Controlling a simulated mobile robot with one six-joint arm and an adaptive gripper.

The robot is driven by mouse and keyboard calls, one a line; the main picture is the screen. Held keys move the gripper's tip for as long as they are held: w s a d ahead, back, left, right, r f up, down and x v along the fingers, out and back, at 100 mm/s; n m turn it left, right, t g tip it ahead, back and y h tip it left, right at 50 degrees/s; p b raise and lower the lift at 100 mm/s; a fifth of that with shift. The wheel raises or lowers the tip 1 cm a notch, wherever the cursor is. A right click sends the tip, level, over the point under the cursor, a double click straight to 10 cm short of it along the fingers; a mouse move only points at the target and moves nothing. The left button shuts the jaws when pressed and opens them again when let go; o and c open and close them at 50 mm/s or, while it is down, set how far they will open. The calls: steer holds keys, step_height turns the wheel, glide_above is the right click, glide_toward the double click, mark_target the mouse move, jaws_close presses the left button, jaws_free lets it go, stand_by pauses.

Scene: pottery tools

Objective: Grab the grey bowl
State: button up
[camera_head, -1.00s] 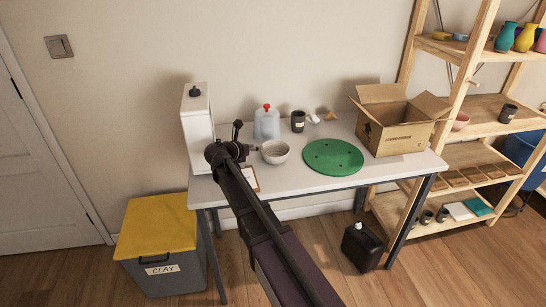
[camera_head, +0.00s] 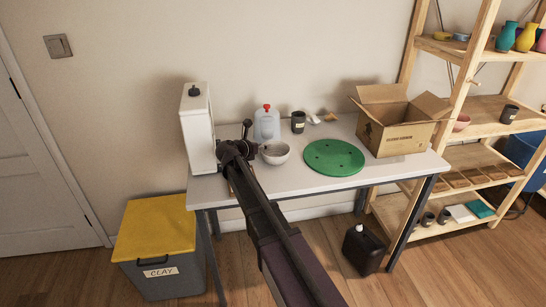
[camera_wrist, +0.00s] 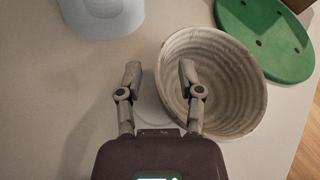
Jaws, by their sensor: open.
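The grey bowl (camera_head: 275,153) stands upright on the white table, right beside the end of my arm in the head view. In the wrist view the bowl (camera_wrist: 232,85) fills the right of centre, with ridged inner walls. My gripper (camera_wrist: 158,75) is open in the wrist view. Its right finger overlaps the bowl's left inside and its left finger lies outside, over the bare table, so the bowl's left rim shows between them. I cannot tell how far the fingertips are above or below the rim.
A green disc (camera_head: 334,157) lies right of the bowl, and a cardboard box (camera_head: 400,139) stands beyond it. A pale jug (camera_head: 266,122) with a red cap and a dark cup (camera_head: 298,122) stand behind. A white box-shaped unit (camera_head: 198,130) stands at the left.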

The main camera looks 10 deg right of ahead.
jaws_close()
steer(key=shift+r, duration=0.2)
step_height(320, 180, up, 4)
steer(key=p, duration=0.3)
steer(key=shift+f+p, duration=0.25)
steer(key=shift+p, duration=0.15)
steer(key=s+d, duration=0.3)
steer(key=s, duration=0.4)
steer(key=s+d+r+p, duration=0.1)
steer(key=s+d, duration=0.2)
steer(key=s, duration=0.4)
steer(key=shift+s+d, duration=0.15)
steer(key=shift+s, duration=0.2)
steer(key=shift+r, duration=0.1)
